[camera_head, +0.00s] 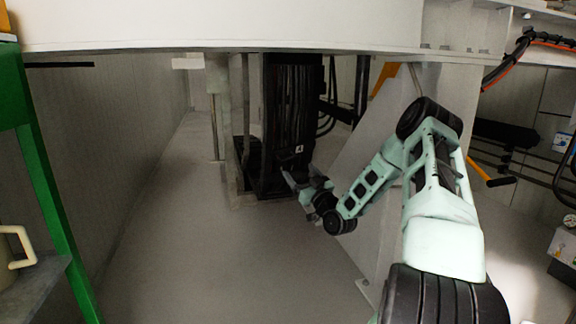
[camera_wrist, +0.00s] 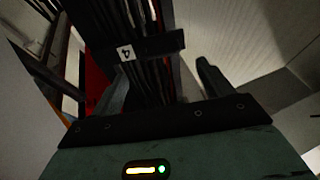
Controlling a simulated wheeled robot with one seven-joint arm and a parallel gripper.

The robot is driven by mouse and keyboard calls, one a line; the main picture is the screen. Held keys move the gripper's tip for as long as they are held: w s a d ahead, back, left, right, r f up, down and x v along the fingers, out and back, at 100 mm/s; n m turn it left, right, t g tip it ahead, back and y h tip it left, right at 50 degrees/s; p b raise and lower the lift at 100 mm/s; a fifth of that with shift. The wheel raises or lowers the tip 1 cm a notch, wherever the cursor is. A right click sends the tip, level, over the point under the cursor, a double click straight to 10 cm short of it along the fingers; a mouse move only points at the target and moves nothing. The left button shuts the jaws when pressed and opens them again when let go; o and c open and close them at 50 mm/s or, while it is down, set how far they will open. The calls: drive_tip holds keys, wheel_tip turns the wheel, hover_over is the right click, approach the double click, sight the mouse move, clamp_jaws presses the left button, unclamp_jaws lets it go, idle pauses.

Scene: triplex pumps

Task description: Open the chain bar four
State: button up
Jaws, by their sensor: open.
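The chain bar four (camera_wrist: 157,48) is a dark horizontal bar with a white "4" label, crossing in front of a bundle of dark vertical chains or hoses in the wrist view. In the head view, the small "4" label (camera_head: 299,148) shows low on the tall black column. My gripper (camera_wrist: 163,72) is open, with one finger at each side of the chain bundle below the bar. I cannot tell whether it touches the bar. In the head view, my gripper (camera_head: 288,177) is at the foot of the column, partly lost against the dark parts.
A wide white beam (camera_head: 230,27) crosses overhead. A slanted grey panel (camera_head: 365,165) stands close beside my arm. A green frame (camera_head: 45,180) is at the left. The grey floor (camera_head: 215,265) before the column is clear. A yellow-orange lever (camera_head: 478,170) is at the right.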

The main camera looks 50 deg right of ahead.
sight(289, 158)
drive_tip(key=shift+b+x, duration=1.45)
drive_tip(key=shift+x, duration=2.8)
